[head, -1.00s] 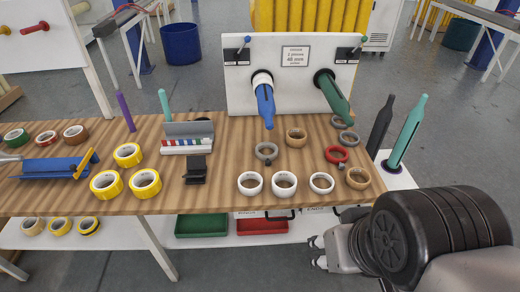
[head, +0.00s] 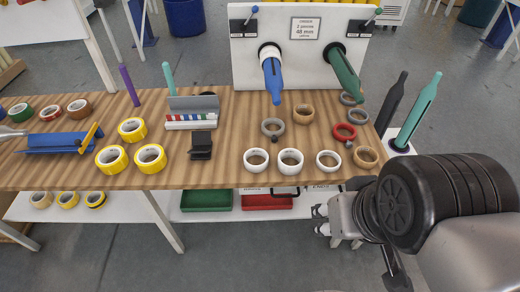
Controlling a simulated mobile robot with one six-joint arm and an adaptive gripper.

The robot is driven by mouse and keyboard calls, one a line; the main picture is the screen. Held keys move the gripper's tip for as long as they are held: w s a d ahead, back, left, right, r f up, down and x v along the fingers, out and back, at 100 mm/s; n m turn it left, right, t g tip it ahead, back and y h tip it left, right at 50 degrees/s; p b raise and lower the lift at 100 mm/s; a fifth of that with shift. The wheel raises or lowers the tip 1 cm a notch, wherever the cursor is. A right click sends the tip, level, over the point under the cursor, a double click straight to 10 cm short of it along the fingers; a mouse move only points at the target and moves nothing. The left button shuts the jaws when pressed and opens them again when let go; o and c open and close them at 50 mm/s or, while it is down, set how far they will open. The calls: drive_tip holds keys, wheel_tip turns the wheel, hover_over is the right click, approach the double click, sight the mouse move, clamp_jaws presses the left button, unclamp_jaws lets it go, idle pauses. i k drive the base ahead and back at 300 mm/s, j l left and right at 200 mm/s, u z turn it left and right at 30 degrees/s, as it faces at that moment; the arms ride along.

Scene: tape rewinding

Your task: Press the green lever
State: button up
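My gripper (head: 320,220) is low at the table's front right edge, far below and in front of the green lever. Its two fingertips are apart with nothing seen between them. Part of it is hidden by my arm.
The wooden table (head: 225,175) holds white rolls (head: 290,161), yellow rolls (head: 150,158), a red ring (head: 344,132) and a black stand (head: 201,146). Dark and teal upright spindles (head: 416,112) stand to the right. Green (head: 206,200) and red trays sit on the lower shelf.

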sight(363, 28)
drive_tip(key=l, duration=0.65)
drive_tip(key=i+l, duration=0.15)
drive_tip(key=i, duration=0.25)
drive_tip(key=i+l, duration=0.1)
drive_tip(key=i, duration=0.3)
drive_tip(key=k+l, duration=0.25)
drive_tip(key=k, duration=0.15)
drive_tip(key=k+l, duration=0.25)
drive_tip(key=k, duration=0.15)
drive_tip(key=i, duration=0.85)
